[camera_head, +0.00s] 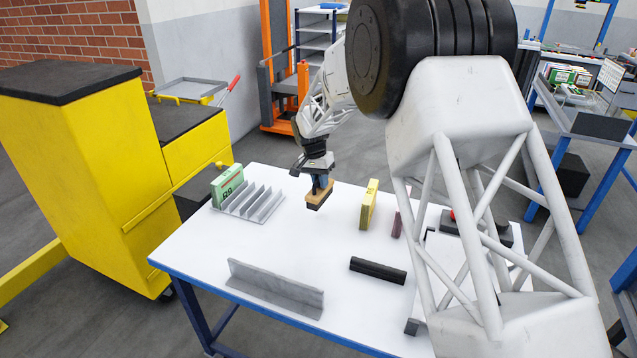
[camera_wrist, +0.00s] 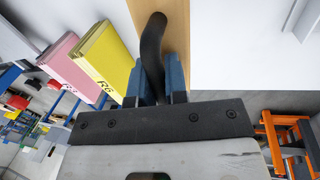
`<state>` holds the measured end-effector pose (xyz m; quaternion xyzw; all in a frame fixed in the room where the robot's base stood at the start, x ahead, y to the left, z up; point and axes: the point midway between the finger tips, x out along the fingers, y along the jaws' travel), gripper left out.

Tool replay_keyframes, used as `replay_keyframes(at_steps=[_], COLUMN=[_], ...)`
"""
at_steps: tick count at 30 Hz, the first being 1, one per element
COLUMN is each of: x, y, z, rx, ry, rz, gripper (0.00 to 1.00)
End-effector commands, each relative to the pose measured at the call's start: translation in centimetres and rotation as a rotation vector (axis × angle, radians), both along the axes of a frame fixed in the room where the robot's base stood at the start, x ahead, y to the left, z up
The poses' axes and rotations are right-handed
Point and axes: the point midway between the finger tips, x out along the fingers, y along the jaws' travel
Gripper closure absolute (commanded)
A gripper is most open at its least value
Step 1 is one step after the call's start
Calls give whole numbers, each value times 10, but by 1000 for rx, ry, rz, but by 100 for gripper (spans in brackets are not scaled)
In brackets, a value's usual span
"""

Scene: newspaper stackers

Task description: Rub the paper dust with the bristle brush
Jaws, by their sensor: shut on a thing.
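My gripper (camera_head: 321,181) is shut on the bristle brush (camera_head: 317,196) and holds it above the white table, behind its middle. The brush has a tan wooden block with dark bristles facing down. In the wrist view my blue fingers (camera_wrist: 157,82) close on the brush's curved black handle (camera_wrist: 152,45), with the tan block (camera_wrist: 183,40) beyond it. I cannot make out any paper dust in either view. The gap between the bristles and the table is hard to judge.
The table's middle is clear. My arm hides part of the right side.

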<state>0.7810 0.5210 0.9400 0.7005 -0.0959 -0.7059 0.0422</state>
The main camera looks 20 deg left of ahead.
Motion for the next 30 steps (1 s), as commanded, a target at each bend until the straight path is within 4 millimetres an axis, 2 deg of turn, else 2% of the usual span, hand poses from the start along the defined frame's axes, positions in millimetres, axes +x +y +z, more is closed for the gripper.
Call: replay_keyframes(at_steps=[14,30], x=[0,0], y=[0,0], z=[-2,-46], rx=[0,-1], ry=[0,1], rz=[-8,-7], gripper=[100,100])
